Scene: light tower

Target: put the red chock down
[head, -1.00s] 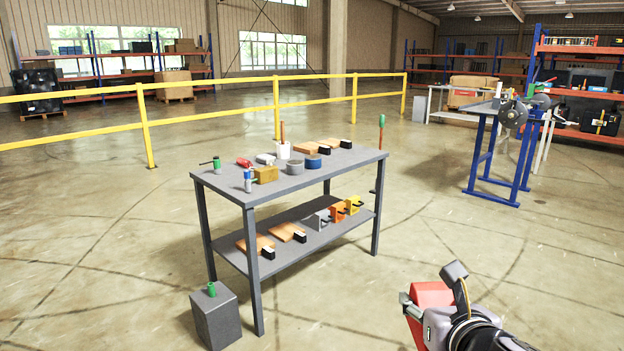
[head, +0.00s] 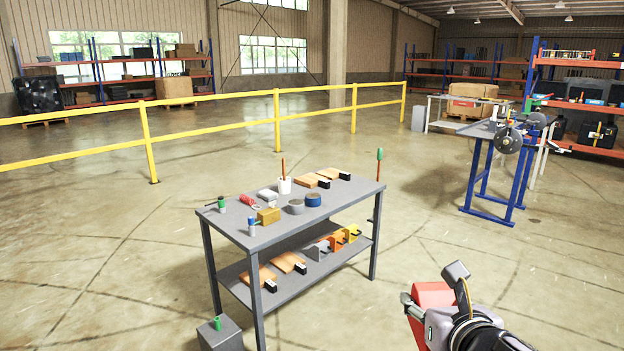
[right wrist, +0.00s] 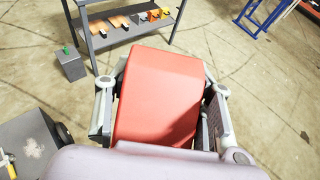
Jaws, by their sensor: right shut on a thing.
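The red chock (head: 432,297) is held in my right gripper (head: 420,309) at the lower right of the head view. In the right wrist view the red chock (right wrist: 158,95) fills the middle, with a finger of the right gripper (right wrist: 160,110) on each side of it. The gripper is shut on it. The chock is in the air above the concrete floor, apart from the table. Its far side and underside are hidden. My left gripper is in neither view.
A grey two-tier table (head: 350,192) stands ahead, holding tools, tape rolls and clamps. A grey block (head: 222,336) with a green-topped item stands by its left leg. A yellow railing (head: 210,116) runs behind. A blue-legged bench (head: 488,180) is at right. Floor between them is clear.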

